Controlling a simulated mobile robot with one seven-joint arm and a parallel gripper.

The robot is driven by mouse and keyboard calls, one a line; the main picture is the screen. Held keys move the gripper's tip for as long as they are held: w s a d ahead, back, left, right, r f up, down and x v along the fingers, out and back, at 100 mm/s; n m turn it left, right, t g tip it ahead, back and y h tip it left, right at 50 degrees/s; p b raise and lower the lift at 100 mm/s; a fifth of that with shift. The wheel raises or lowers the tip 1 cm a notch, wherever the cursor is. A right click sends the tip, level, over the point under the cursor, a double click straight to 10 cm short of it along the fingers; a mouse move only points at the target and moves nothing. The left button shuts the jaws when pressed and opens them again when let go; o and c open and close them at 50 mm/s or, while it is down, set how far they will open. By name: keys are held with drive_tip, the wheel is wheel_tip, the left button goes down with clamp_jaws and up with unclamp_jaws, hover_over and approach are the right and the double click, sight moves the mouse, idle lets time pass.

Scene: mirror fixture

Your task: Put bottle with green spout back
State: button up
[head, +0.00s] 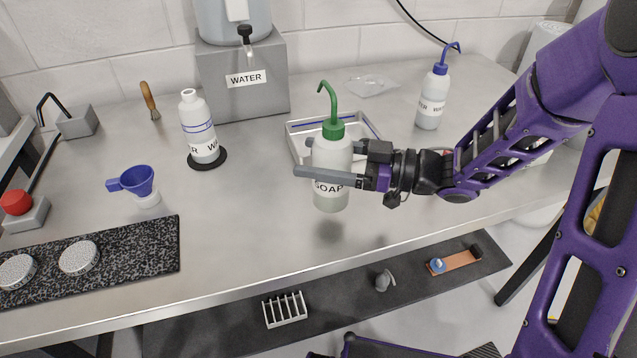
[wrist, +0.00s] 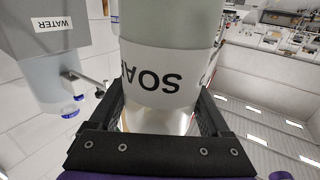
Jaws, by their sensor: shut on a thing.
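The bottle with the green spout (head: 331,158) is a whitish bottle labelled SOAP, with a green cap and a bent green spout. My gripper (head: 314,160) is shut around its body from the right and holds it upright. A shadow lies on the bench below it, so it appears to be lifted off the surface. In the wrist view, the bottle (wrist: 168,70) stands between both fingers with its label upside down. A shallow white tray (head: 298,147) with a blue line lies behind the bottle, which hides part of it.
A WATER bottle (head: 197,126) stands on a black disc at left. A blue-spouted bottle (head: 432,98) stands at back right. A grey WATER dispenser (head: 243,93) is behind. A blue funnel (head: 137,181) and a black speckled mat (head: 130,248) are at left. The bench front is clear.

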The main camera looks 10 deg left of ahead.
drive_tip(key=shift+f+b, duration=0.5)
drive_tip(key=shift+f, duration=1.45)
drive_tip(key=shift+f, duration=0.15)
drive_tip(key=o, duration=0.7)
drive_tip(key=shift+d+r, duration=0.1)
drive_tip(key=shift+r, duration=0.1)
drive_tip(key=d+p, duration=0.1)
drive_tip(key=d, duration=1)
drive_tip(key=shift+w+d, duration=0.15)
drive_tip(key=shift+d, duration=0.25)
